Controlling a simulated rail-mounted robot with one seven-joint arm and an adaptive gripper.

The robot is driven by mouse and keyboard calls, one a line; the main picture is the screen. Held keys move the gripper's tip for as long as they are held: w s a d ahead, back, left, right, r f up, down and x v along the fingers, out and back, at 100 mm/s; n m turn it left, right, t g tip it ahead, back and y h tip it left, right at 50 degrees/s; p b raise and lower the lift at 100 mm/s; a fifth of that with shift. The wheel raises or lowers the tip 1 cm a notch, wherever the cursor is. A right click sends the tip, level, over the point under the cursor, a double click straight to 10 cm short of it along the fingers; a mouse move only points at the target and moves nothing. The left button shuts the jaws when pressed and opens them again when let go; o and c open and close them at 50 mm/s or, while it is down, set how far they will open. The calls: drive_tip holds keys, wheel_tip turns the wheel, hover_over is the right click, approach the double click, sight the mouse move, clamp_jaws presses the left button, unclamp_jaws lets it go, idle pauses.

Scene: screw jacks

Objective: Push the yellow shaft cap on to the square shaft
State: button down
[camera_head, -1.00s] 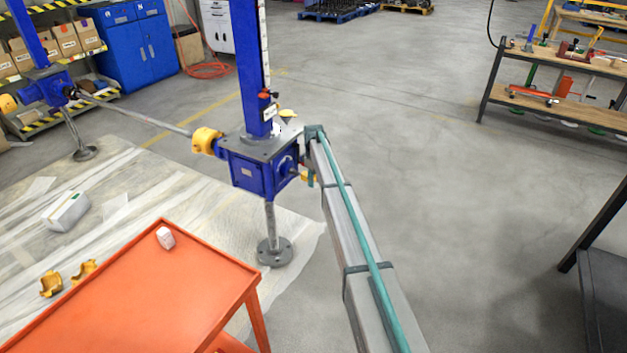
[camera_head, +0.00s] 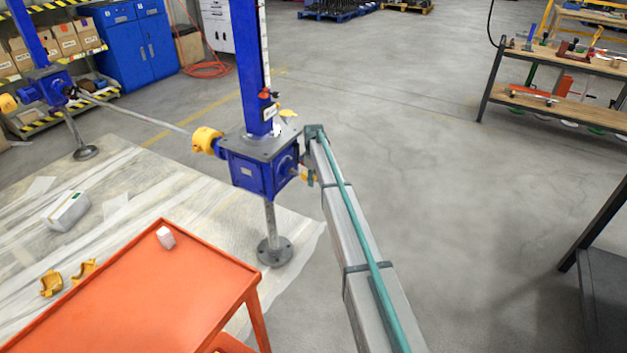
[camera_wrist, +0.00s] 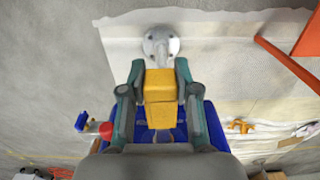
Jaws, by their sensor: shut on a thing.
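The yellow shaft cap (camera_wrist: 160,90) is held between the two teal fingers of my gripper (camera_wrist: 156,82) in the wrist view. In the head view my gripper (camera_head: 311,172) is at the right side of the blue screw jack gearbox (camera_head: 246,172), and a small bit of the yellow cap (camera_head: 304,176) shows there. The gearbox also shows behind the cap in the wrist view (camera_wrist: 196,122). The cap is close to the gearbox's right face. The square shaft's end is hidden by cap and fingers, so I cannot tell how far the cap is on it.
A blue column (camera_head: 249,60) rises from the gearbox, which stands on a post with a round foot (camera_head: 274,251). A yellow coupling (camera_head: 206,141) joins a shaft on its left. An orange cart (camera_head: 150,290) stands in front.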

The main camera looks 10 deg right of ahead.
sight(303, 172)
drive_tip(key=shift+w+a+p, duration=0.2)
drive_tip(key=shift+w+a, duration=0.65)
drive_tip(key=shift+a, duration=0.2)
drive_tip(key=shift+w+a+p, duration=0.2)
drive_tip(key=shift+w+a, duration=0.6)
drive_tip(key=shift+a, duration=0.2)
idle(0.9)
drive_tip(key=c, duration=0.8)
unclamp_jaws()
drive_tip(key=shift+o, duration=0.2)
drive_tip(key=shift+r, duration=0.1)
wheel_tip(303, 172, up, 12)
